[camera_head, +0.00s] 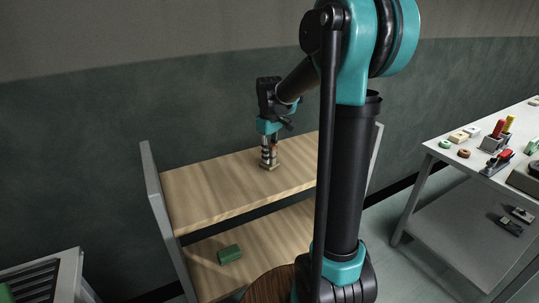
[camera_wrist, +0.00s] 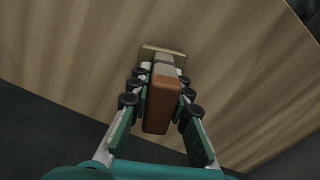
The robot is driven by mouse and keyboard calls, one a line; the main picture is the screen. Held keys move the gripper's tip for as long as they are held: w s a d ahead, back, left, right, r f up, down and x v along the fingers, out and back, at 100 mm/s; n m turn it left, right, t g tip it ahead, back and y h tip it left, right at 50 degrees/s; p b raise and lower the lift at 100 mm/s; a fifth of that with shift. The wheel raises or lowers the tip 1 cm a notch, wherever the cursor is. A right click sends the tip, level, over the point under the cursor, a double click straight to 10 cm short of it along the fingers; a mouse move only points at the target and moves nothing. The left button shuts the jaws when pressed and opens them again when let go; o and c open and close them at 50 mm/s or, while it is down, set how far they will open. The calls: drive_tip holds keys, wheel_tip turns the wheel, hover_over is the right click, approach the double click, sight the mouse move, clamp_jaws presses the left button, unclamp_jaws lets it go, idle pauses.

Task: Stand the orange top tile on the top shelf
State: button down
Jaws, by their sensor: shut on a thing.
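The orange tile (camera_wrist: 162,104) is a brown-orange block between my gripper's fingers (camera_wrist: 160,82) in the wrist view. My gripper is shut on it and points down over the top shelf (camera_head: 220,187). In the head view my gripper (camera_head: 269,153) is above the shelf's middle, and only a sliver of the tile shows. A grey block (camera_wrist: 165,70) and a flat olive-tan piece (camera_wrist: 150,48) show just beyond the tile. The olive-tan piece (camera_head: 269,166) appears to rest on the shelf. I cannot tell whether the tile touches the grey block.
A green block (camera_head: 230,254) lies on the lower shelf. Grey side panels (camera_head: 158,205) flank the shelves. A worktable (camera_head: 445,152) with tools and small blocks stands at right; a slatted grey stand (camera_head: 62,272) is at lower left. The top shelf is clear around my gripper.

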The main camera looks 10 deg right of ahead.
sight(270, 144)
drive_tip(key=shift+f, duration=0.15)
drive_tip(key=c, duration=1.3)
unclamp_jaws()
drive_tip(key=shift+r, duration=4)
wheel_tip(270, 144, up, 12)
drive_tip(key=shift+r, duration=0.1)
